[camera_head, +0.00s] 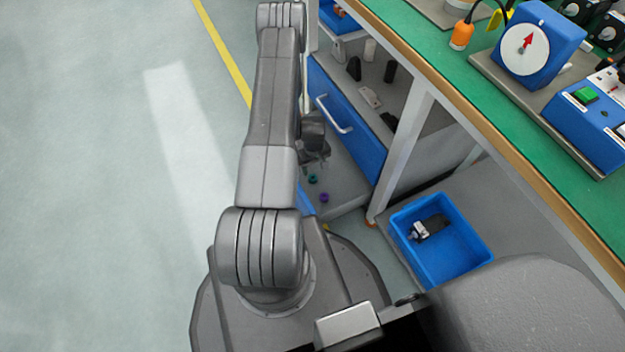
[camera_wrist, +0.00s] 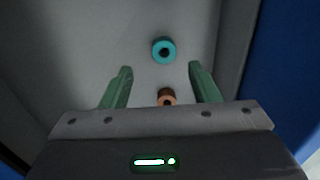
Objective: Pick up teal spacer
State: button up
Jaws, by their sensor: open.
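The teal spacer (camera_wrist: 163,50) is a small ring with a dark hole. It lies on the grey floor of an open drawer, just beyond the fingertips in the wrist view. In the head view it is a small teal spot (camera_head: 312,179) below my gripper (camera_head: 318,160). My gripper, with green fingers in the wrist view (camera_wrist: 159,70), is open and empty. The teal spacer lies ahead of the gap between the fingers and touches neither. An orange-brown spacer (camera_wrist: 167,97) lies between the fingers, partly hidden by the gripper body.
A purple spacer (camera_head: 324,197) lies in the same drawer (camera_head: 345,204). Grey and blue drawer walls flank the fingers. A blue drawer front with a white handle (camera_head: 334,114) is beside my arm. A blue bin (camera_head: 462,257) stands on the shelf at right. Open floor lies left.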

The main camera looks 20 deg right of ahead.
aim_at(313, 177)
jog(key=f, duration=0.2)
jog(key=f+b, duration=0.1)
jog(key=f, duration=0.1)
jog(key=f+b, duration=0.1)
jog(key=f, duration=0.1)
jog(key=shift+s+a, duration=0.15)
jog(key=shift+a, duration=0.1)
jog(key=shift+r, duration=0.15)
jog(key=c, duration=1.1)
